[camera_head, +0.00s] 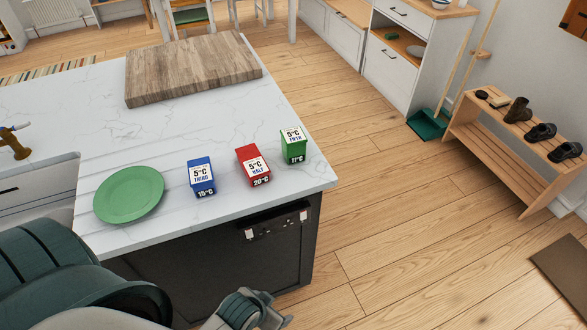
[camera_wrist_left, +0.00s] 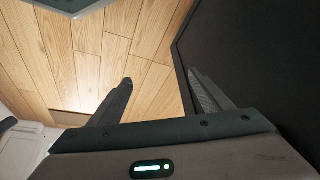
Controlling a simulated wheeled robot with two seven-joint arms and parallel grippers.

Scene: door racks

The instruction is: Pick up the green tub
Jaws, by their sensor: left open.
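The green tub (camera_head: 294,145) is a small upright green box with a white label reading 5°C. It stands on the white marble counter (camera_head: 228,128) near its right corner. A red tub (camera_head: 253,166) and a blue tub (camera_head: 201,177) stand in a row to its left. My left gripper (camera_head: 262,312) is at the bottom of the head view, in front of the counter and apart from the tubs. In the left wrist view my left gripper (camera_wrist_left: 160,78) has its two fingers spread with nothing between them. My right gripper is not in view.
A green plate (camera_head: 129,194) lies left of the tubs. A wooden board (camera_head: 192,68) lies behind them. A dark appliance front (camera_head: 235,255) is below the counter edge. A shoe rack (camera_head: 510,150) stands at the right.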

